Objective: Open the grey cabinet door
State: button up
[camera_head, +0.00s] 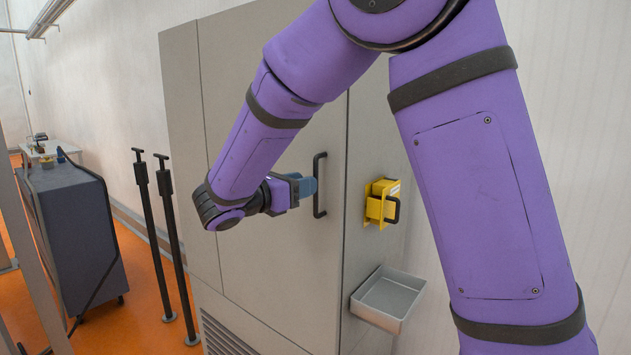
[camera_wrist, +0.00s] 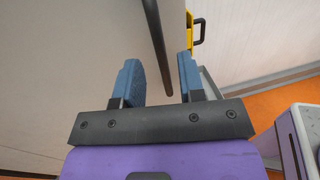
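The grey cabinet (camera_head: 185,130) stands against the wall, and its door (camera_head: 265,250) looks shut. A black vertical bar handle (camera_head: 319,185) is on the right part of the door. My gripper (camera_head: 308,186) is at the handle's left in the head view. In the wrist view my gripper (camera_wrist: 160,80) has its blue fingers apart, and the handle (camera_wrist: 156,45) runs down into the space between them, its lower end near the right finger. I cannot tell whether a finger touches the handle. The upper part of the door is hidden behind my purple arm.
A yellow box with a black handle (camera_head: 381,203) is on the cabinet's right side, above a grey metal tray (camera_head: 387,298). Two black posts (camera_head: 160,240) stand left of the cabinet. A dark cart (camera_head: 80,230) stands farther left on the orange floor.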

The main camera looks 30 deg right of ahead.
aim_at(315, 211)
jog(key=shift+x, duration=2.1)
grip_shut()
